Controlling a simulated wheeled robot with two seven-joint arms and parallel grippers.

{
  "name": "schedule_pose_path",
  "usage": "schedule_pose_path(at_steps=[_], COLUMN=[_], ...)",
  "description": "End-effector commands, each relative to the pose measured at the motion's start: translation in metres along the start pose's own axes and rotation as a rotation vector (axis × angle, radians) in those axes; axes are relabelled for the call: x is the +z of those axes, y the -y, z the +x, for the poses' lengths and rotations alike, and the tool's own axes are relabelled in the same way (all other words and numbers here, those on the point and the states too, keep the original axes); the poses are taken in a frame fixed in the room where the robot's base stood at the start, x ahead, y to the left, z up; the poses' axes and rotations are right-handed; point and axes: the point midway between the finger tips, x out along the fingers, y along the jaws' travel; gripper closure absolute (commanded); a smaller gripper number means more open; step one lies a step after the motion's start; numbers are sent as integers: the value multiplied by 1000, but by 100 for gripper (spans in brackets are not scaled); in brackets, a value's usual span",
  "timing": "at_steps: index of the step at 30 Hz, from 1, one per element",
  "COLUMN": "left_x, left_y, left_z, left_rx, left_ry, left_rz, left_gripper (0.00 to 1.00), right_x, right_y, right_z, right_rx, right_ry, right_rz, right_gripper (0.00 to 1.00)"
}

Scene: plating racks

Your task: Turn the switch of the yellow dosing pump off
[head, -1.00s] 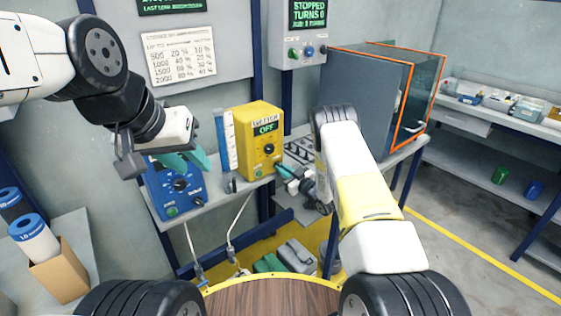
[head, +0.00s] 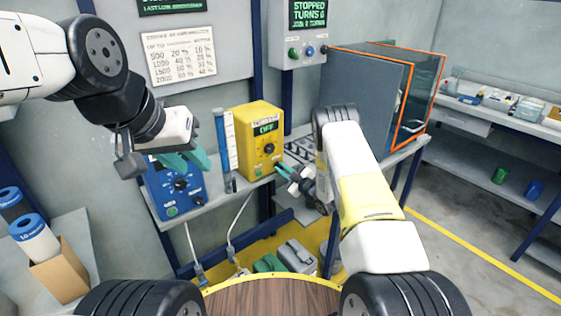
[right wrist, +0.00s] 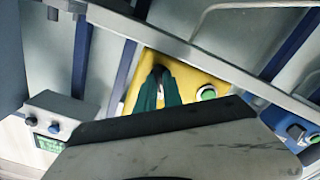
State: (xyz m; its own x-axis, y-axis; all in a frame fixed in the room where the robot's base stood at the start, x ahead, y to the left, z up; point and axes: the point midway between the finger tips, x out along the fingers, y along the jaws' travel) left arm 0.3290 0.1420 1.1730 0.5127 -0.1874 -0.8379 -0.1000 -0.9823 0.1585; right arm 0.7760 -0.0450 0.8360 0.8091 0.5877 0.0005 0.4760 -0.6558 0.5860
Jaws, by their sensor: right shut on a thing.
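The yellow dosing pump (head: 259,120) stands on the wall shelf in the head view. Its display (head: 265,128) reads OFF. Its face bears a dark knob (head: 269,149) and a green button (head: 258,172). My right gripper (head: 280,171) is at the lower right of that face, shut on the pump's switch, which its fingers mostly hide. In the right wrist view its teal fingers (right wrist: 159,88) are together against the yellow face, beside the green button (right wrist: 206,93). My left gripper (head: 190,160) is open and empty, in front of the top of the blue pump (head: 172,190).
A blue tube with a white scale (head: 228,140) stands just left of the yellow pump. A grey cabinet with orange edges (head: 411,110) is to the right. A control box (head: 305,45) hangs above. Cases lie below the shelf.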

Motion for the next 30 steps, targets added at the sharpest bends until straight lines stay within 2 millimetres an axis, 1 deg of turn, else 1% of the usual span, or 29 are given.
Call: schedule_pose_path(at_steps=[7, 8, 9, 11, 19, 22, 26, 30], left_x=[0, 0, 0, 0, 0, 0, 0, 0], left_y=[0, 0, 0, 0, 0, 0, 0, 0], left_z=[0, 0, 0, 0, 0, 0, 0, 0], left_rx=[0, 0, 0, 0, 0, 0, 0, 0], left_ry=[0, 0, 0, 0, 0, 0, 0, 0], left_rz=[0, 0, 0, 0, 0, 0, 0, 0], left_gripper=[67, 67, 67, 67, 67, 67, 67, 67], right_x=[1, 1, 1, 1, 0, 1, 2, 2], right_y=[0, 0, 0, 0, 0, 0, 0, -1], right_z=[0, 0, 0, 0, 0, -4, -21, -46], right_rx=[-1, -1, -1, -1, -1, 0, 1, 2], right_ry=[1, 1, 1, 1, 1, 2, 5, 4], right_rz=[-2, -2, -2, -2, -1, 0, 1, 1], right_gripper=[100, 87, 79, 68, 67, 67, 67, 67])
